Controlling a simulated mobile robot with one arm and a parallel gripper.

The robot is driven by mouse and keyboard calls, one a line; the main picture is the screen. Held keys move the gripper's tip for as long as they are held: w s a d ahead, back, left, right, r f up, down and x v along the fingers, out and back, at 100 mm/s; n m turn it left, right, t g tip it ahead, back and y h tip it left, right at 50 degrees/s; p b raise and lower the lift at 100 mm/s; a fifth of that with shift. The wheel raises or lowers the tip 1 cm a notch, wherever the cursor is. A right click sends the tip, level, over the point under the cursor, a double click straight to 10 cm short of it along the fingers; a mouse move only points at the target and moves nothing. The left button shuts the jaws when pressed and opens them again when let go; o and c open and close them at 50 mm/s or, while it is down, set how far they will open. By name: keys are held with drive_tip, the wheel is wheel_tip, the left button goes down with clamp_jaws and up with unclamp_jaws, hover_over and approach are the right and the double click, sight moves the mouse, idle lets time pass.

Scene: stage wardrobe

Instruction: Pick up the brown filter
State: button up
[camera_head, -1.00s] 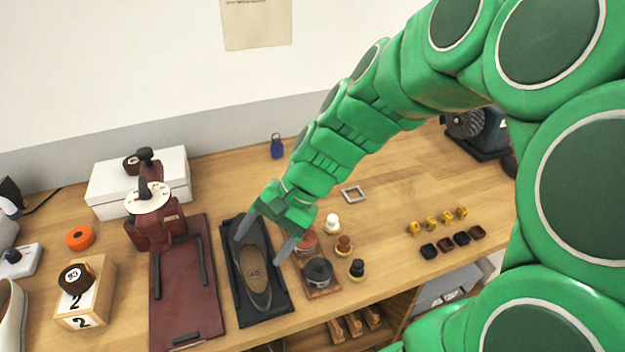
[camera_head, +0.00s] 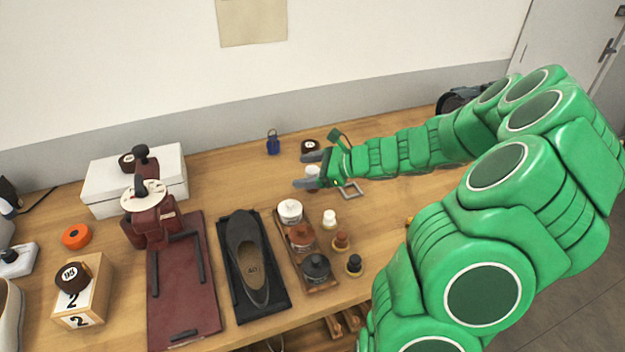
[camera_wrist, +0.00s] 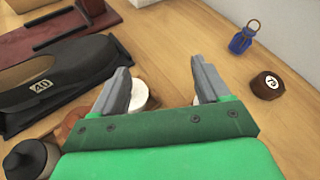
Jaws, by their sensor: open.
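No item in view is plainly marked as a filter, so I cannot tell which one is the brown filter. A dark brown round piece with a white number label (camera_head: 311,146) stands at the back of the bench; it also shows in the wrist view (camera_wrist: 266,86), right of the fingers. A reddish-brown lidded pot (camera_head: 301,238) sits in a wooden rack. My gripper (camera_head: 299,169) is open, pointing left above the back of the bench, just in front of the round piece. In the wrist view nothing is between its fingertips (camera_wrist: 160,68) but bare wood.
A white pot (camera_head: 290,210) and a black pot (camera_head: 316,268) share the rack. A shoe (camera_head: 247,262) lies on a black tray.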

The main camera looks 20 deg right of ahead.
sight(313, 174)
drive_tip(key=d+f+m, duration=0.1)
drive_tip(key=d, duration=0.2)
drive_tip(key=w+d+f+m+t+h, duration=0.1)
drive_tip(key=d+f+m, duration=0.1)
drive_tip(key=d, duration=0.1)
drive_tip(key=w+d+f+m+t+h, duration=0.1)
drive_tip(key=d+f+m, duration=0.1)
drive_tip(key=d, duration=0.1)
drive_tip(key=shift+f, duration=0.2)
drive_tip(key=shift+s+a+x, duration=0.1)
drive_tip(key=shift+x, duration=1.35)
drive_tip(key=shift+s+a+x, duration=0.1)
drive_tip(key=shift+a+x, duration=0.05)
drive_tip(key=shift+x, duration=2.3)
drive_tip(key=shift+d, duration=0.1)
drive_tip(key=c, duration=1.1)
